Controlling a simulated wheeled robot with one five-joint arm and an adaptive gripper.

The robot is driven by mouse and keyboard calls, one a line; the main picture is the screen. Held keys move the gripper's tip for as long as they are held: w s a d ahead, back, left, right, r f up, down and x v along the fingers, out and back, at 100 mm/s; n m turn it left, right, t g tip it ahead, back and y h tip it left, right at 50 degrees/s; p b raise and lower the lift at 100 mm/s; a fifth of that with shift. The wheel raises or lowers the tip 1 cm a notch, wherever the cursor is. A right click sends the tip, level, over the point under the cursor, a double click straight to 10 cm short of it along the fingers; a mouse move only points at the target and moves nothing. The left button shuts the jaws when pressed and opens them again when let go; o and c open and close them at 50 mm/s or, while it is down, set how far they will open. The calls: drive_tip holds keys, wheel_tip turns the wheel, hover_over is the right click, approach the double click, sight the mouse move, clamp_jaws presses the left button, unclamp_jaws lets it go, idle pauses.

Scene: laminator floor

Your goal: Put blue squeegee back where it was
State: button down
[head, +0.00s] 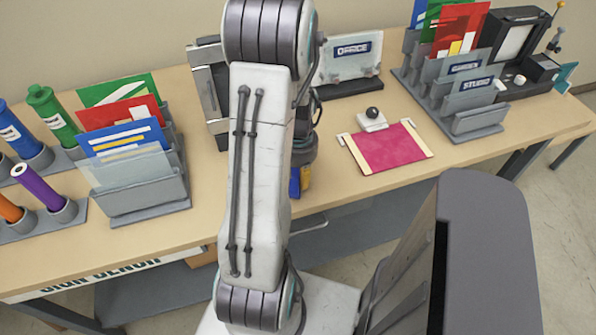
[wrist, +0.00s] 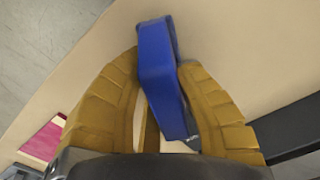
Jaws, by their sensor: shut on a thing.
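The blue squeegee (wrist: 158,60) shows in the wrist view as a blue block held between the two yellow-brown fingers of my gripper (wrist: 158,85). The fingers press on it from both sides, and its far end sticks out past the fingertips. In the head view my arm hides most of the gripper; a bit of the blue squeegee (head: 295,182) shows beside the arm, near the front edge of the bench. Whether it touches the bench top cannot be told.
On the bench (head: 210,225), a grey rack with folders (head: 145,200) and coloured tubes (head: 45,190) stand left. A pink sheet (head: 390,150) with a knobbed block (head: 372,121) lies right of my arm. An OFFICE sign (head: 352,62) stands behind; another rack (head: 478,125) stands right.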

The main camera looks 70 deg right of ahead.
drive_tip(key=shift+f, duration=0.2)
drive_tip(key=shift+f, duration=0.15)
drive_tip(key=c, duration=1)
unclamp_jaws()
wheel_tip(320, 180, up, 3)
drive_tip(key=shift+d+r+b, duration=0.1)
drive_tip(key=shift+r+b, duration=0.2)
drive_tip(key=shift+b, duration=0.3)
drive_tip(key=shift+w+r+b, duration=0.1)
drive_tip(key=shift+r+b, duration=1.6)
drive_tip(key=shift+r, duration=2.65)
